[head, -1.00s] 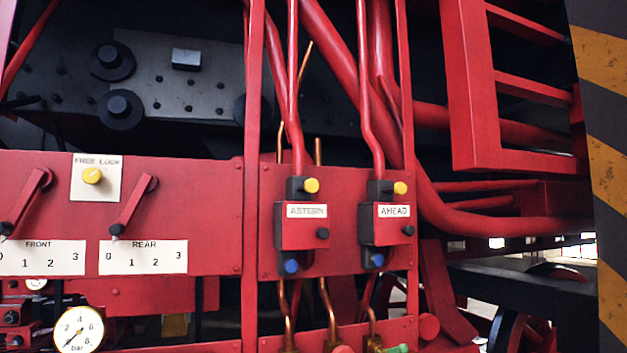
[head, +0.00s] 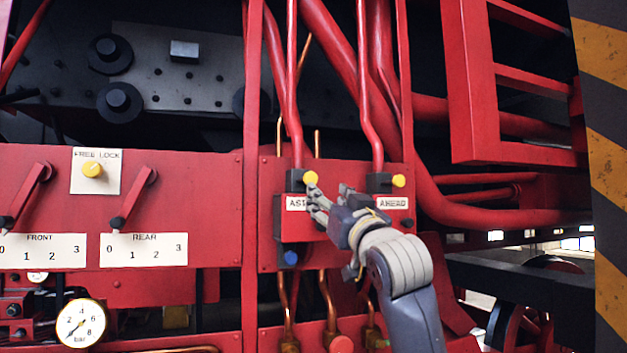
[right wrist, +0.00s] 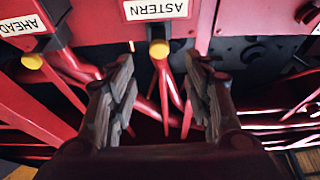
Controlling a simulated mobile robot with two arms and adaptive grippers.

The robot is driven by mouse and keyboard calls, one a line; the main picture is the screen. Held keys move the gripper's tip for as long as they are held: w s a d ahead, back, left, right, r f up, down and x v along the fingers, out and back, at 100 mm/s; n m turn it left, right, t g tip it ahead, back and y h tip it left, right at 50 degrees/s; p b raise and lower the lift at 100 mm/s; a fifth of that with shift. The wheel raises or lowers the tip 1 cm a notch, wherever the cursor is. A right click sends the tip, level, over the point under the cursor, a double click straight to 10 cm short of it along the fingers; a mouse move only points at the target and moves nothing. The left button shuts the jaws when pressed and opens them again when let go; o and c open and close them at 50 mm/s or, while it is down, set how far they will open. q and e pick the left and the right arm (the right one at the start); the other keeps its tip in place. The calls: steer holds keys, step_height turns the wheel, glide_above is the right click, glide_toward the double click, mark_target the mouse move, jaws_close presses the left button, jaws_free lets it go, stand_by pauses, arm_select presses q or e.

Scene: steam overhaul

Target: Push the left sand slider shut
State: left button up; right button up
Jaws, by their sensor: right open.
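Two red valve boxes with black blocks on top sit side by side on the red panel. The right box, labelled AHEAD (head: 392,202), is partly hidden by my gripper. My left gripper is not in view.
Red pipes rise behind the boxes, and copper pipes run below. A striped post (head: 605,175) stands at the right.

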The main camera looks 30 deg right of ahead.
mark_target(312, 178)
steer(key=p+x, duration=0.2)
steer(key=x, duration=0.1)
steer(key=p+x, duration=0.2)
steer(key=x, duration=0.1)
steer(key=p+x, duration=0.2)
steer(key=x, duration=0.2)
steer(key=shift+d+r, duration=0.1)
steer(key=shift+r, duration=0.3)
steer(key=shift+w+d+p, duration=0.1)
steer(key=shift+w+p, duration=0.25)
jaws_close()
